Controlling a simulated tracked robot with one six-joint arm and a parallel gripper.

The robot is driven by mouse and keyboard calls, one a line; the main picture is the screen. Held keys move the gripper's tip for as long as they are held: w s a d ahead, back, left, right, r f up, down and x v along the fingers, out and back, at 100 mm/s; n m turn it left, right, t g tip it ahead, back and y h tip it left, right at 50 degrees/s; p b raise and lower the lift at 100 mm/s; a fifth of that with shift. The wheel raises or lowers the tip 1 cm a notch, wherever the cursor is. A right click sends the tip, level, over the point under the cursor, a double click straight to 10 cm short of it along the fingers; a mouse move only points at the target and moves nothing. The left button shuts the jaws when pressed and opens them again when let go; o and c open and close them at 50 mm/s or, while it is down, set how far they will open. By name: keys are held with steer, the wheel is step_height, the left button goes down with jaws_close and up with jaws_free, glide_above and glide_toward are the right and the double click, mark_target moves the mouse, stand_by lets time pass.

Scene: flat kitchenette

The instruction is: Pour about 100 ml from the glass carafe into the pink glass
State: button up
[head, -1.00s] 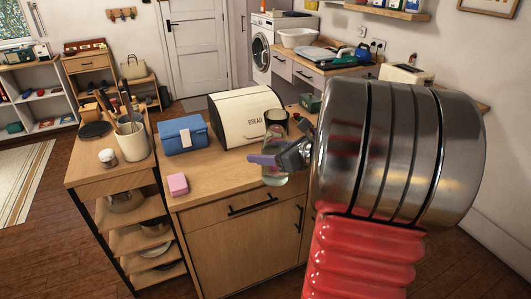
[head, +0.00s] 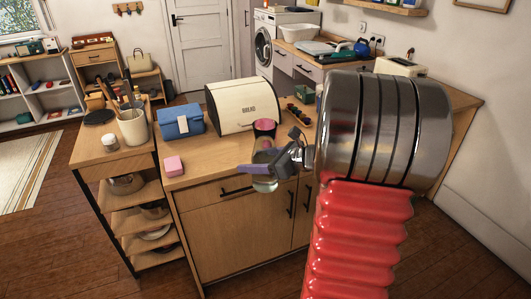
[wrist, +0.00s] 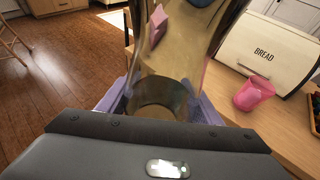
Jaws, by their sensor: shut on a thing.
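My gripper (head: 270,160) has purple fingers and is shut on the glass carafe (head: 265,184), near the counter's front edge. In the wrist view the clear carafe (wrist: 165,62) fills the space between the fingers. Its top is cut off there, and the liquid level is hard to tell. In the head view my gripper hides its middle. The pink glass (head: 265,127) stands upright on the counter behind the carafe, in front of the bread bin. In the wrist view the pink glass (wrist: 254,93) is right of the carafe and apart from it.
The cream bread bin (head: 243,106) and a blue box (head: 181,123) stand at the back of the counter (head: 212,164). A tray of small dark items (head: 298,113) is right of the pink glass.

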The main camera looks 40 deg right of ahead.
steer(key=w+a+f+n+g+y, duration=0.2)
steer(key=a+f+n+y, duration=0.1)
steer(key=a+f, duration=0.6)
steer(key=w+a+f+n+g+y, duration=0.1)
steer(key=a+f+n+g+y, duration=0.1)
steer(key=a+f, duration=0.8)
steer(key=a+n+y, duration=0.1)
steer(key=a, duration=0.7)
steer(key=shift+w+f+n+g, duration=0.3)
steer(key=shift+w+n, duration=0.1)
steer(key=shift+s, duration=0.1)
